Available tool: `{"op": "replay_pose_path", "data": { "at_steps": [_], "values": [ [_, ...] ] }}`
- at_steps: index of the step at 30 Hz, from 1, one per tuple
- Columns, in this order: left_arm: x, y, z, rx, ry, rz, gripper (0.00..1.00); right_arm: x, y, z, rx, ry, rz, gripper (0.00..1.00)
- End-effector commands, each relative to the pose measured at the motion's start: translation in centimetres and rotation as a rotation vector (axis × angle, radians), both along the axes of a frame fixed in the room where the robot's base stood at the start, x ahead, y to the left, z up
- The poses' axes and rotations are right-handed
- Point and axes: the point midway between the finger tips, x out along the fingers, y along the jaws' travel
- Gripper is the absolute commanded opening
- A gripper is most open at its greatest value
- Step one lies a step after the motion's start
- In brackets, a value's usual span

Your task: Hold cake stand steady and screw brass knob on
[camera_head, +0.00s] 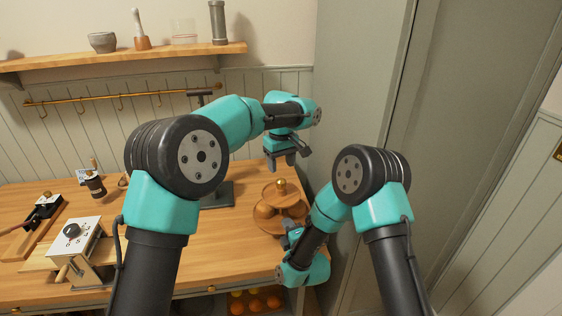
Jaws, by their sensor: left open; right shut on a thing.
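The wooden two-tier cake stand (270,192) stands upright near the right end of the wooden table. A small brass knob (281,184) sits at the top middle of its upper tier; whether it is threaded on cannot be told. My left gripper (287,166) is open and empty, pointing down just above and behind the knob, apart from it. My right gripper (291,232) is low at the front of the stand, shut on the lower tier's near edge. My forearm partly hides this grip and the stand's right side.
A dark metal stand (216,193) is left of the cake stand. A white box device (72,240), a dark bottle (95,186) and a black-topped tool (43,205) are farther left. A wall shelf (130,58) and hook rail (120,96) are behind. A tall cabinet (355,90) bounds the right.

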Motion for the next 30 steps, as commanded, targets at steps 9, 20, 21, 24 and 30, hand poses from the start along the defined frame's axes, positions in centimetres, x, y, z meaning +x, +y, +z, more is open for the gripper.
{"op": "replay_pose_path", "data": {
  "at_steps": [9, 20, 21, 24, 30],
  "values": [
    [-0.01, -0.01, 0.32, 0.000, 0.000, 0.426, 0.55, 0.00, 0.00, 0.00, 0.000, 0.000, 0.000, 0.00],
    [-0.01, -0.01, 0.56, -0.001, -0.001, 0.801, 0.55, 0.00, 0.00, 0.00, 0.000, 0.000, 0.000, 0.00],
    [-0.01, -0.01, 0.57, 0.000, 0.000, 0.817, 0.55, 0.00, 0.00, 0.00, 0.000, 0.000, 0.000, 0.00],
    [-0.01, 0.00, 0.58, 0.000, 0.000, 0.838, 0.55, 0.00, 0.00, 0.00, 0.000, 0.000, 0.000, 0.00],
    [-0.01, 0.00, 0.57, 0.000, 0.000, 0.839, 0.55, 0.00, 0.00, 0.00, 0.000, 0.000, 0.000, 0.00]
  ]
}}
